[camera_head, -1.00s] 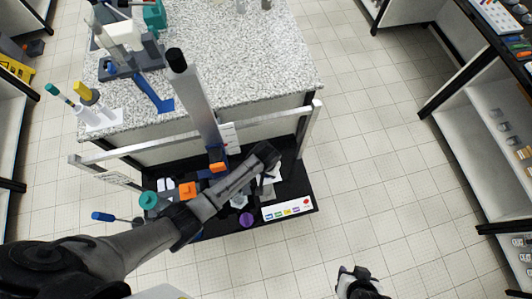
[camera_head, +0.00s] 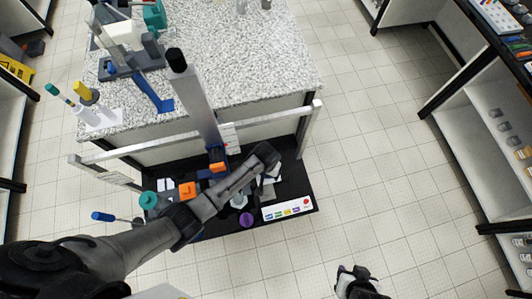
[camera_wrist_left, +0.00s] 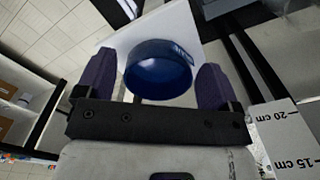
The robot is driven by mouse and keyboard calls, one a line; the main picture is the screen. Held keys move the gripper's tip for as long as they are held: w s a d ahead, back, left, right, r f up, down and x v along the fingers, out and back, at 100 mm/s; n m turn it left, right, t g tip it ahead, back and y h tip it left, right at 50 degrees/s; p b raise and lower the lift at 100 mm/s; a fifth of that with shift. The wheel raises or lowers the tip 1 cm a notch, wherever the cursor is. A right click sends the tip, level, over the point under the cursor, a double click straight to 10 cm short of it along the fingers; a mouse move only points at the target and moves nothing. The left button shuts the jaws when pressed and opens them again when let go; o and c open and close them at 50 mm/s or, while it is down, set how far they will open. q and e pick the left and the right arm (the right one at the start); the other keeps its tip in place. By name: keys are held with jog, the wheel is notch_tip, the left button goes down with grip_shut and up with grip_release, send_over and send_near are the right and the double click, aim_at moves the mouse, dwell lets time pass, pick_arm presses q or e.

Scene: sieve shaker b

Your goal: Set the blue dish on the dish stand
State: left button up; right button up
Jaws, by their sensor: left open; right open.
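The blue dish (camera_wrist_left: 158,72) is a round, shallow-walled ring shape in the left wrist view. It lies between the two dark fingers of my left gripper (camera_wrist_left: 155,82), which are open, with a gap visible on the left finger's side. In the head view my left gripper (camera_head: 271,172) is over the black shelf, mostly behind its own wrist, and the dish is hidden there. I cannot pick out the dish stand with certainty. My right gripper (camera_head: 357,283) is at the bottom edge of the head view, over the floor, away from the shelf.
The black shelf (camera_head: 222,222) holds a purple round piece (camera_head: 246,219), orange blocks and a labelled white strip (camera_head: 287,208). A tall grey column (camera_head: 197,100) rises beside my left arm. A ruler (camera_wrist_left: 283,135) shows in the wrist view. Floor to the right is clear.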

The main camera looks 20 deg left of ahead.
pick_arm(q)
notch_tip(320, 180, up, 12)
dwell(0.6)
jog(key=shift+r, duration=0.1)
